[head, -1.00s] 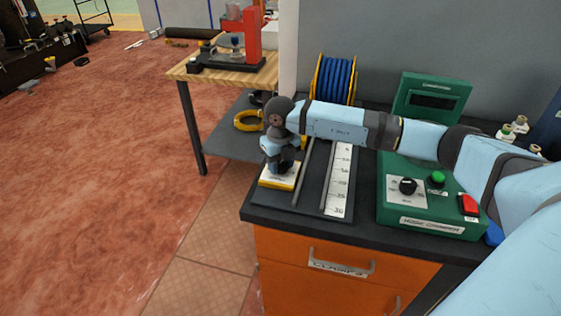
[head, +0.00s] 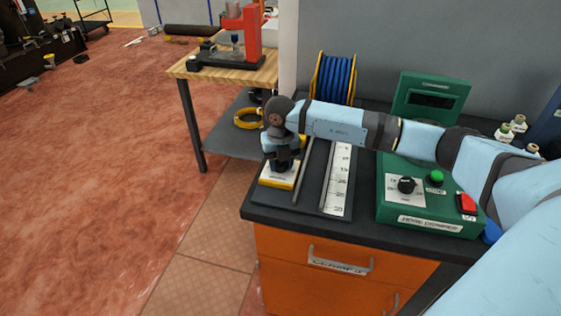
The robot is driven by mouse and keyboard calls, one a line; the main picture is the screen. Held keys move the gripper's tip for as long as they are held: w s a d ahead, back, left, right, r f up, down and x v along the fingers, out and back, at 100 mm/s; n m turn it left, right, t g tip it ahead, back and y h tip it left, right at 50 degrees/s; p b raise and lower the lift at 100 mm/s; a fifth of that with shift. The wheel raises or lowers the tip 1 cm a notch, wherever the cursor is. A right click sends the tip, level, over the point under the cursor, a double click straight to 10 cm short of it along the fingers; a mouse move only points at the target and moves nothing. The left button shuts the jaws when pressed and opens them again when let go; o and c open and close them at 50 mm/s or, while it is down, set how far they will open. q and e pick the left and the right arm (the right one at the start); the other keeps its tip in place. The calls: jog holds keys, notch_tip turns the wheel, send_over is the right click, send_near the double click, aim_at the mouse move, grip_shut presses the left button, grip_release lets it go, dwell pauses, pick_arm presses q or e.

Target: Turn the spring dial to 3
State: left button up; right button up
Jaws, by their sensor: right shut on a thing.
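My right gripper (head: 283,164) points down onto a yellow and white block (head: 279,181) at the left end of the black ruler base. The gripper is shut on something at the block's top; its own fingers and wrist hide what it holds. I cannot see a dial marked as the spring dial, nor read a setting there. A black dial knob (head: 407,185) on a white scale plate sits on the green hose crimper (head: 428,206), clear of the gripper. My left gripper is not in view.
A white ruler strip (head: 339,180) lies on the black base beside rails. The dark bench top (head: 350,228) covers an orange drawer cabinet (head: 340,285). A blue hose reel (head: 337,79) stands behind my arm. A wooden table (head: 222,75) carries a red press (head: 251,32).

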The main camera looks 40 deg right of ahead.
jog(key=shift+r, duration=0.1)
jog(key=o, duration=0.9)
notch_tip(320, 180, up, 14)
jog(key=shift+f, duration=0.1)
